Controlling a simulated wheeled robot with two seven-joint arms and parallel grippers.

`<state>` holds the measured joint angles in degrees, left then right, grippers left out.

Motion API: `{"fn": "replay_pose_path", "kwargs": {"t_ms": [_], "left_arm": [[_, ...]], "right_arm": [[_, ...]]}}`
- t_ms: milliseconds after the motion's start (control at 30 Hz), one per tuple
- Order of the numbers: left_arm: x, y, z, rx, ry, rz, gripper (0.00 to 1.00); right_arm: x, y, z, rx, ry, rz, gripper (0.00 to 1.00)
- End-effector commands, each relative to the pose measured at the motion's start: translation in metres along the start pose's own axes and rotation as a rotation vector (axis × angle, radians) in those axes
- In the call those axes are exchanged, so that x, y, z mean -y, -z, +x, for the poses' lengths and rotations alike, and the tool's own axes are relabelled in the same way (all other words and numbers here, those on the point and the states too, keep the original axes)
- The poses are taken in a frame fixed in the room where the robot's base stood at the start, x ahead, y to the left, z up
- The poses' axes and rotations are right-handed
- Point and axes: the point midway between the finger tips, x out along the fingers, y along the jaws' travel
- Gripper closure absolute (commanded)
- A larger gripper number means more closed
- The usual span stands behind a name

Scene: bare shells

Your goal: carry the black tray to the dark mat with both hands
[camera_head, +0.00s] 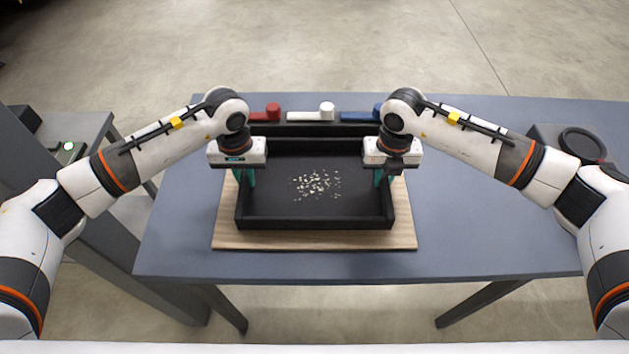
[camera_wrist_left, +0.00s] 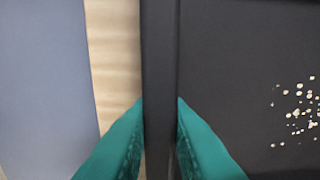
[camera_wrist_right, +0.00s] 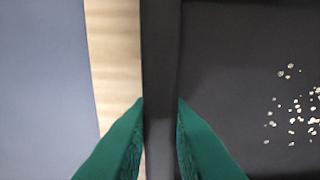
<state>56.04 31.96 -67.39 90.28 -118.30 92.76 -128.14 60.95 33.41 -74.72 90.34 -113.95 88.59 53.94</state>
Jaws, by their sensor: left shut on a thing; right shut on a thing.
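The black tray (camera_head: 315,223) is in the middle of the head view, over a pale wooden board (camera_head: 230,240). Small pale bits (camera_head: 317,185) lie scattered on its floor. My left gripper (camera_head: 245,178) is shut on the tray's left wall, which runs between its green fingers in the left wrist view (camera_wrist_left: 160,50). My right gripper (camera_head: 385,177) is shut on the right wall, seen between its fingers in the right wrist view (camera_wrist_right: 161,50). I cannot tell whether the tray touches the board. A dark strip (camera_head: 315,129) shows behind the tray; I cannot tell whether it is the mat.
Red (camera_head: 265,112), white (camera_head: 312,115) and blue (camera_head: 360,116) pieces stand in a row behind the tray. A dark object with a round ring (camera_head: 582,144) is at the table's right. The blue-grey table (camera_head: 470,225) is clear between it and the board.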

Motion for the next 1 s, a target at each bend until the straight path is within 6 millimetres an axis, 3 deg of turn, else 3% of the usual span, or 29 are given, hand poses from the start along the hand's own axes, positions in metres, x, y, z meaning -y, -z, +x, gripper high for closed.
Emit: {"fn": "replay_pose_path", "kwargs": {"t_ms": [267, 700, 1000], "left_arm": [[0.000, -0.001, -0.009, 0.003, 0.000, -0.001, 1.00], [0.000, -0.001, -0.048, 0.002, 0.000, -0.001, 1.00], [-0.001, -0.001, -0.052, 0.002, -0.001, -0.001, 1.00]], "right_arm": [[0.000, 0.001, -0.009, -0.004, 0.000, 0.001, 1.00], [-0.001, 0.001, -0.048, -0.003, 0.000, 0.001, 1.00], [-0.001, 0.001, -0.052, -0.003, 0.000, 0.001, 1.00]]}}
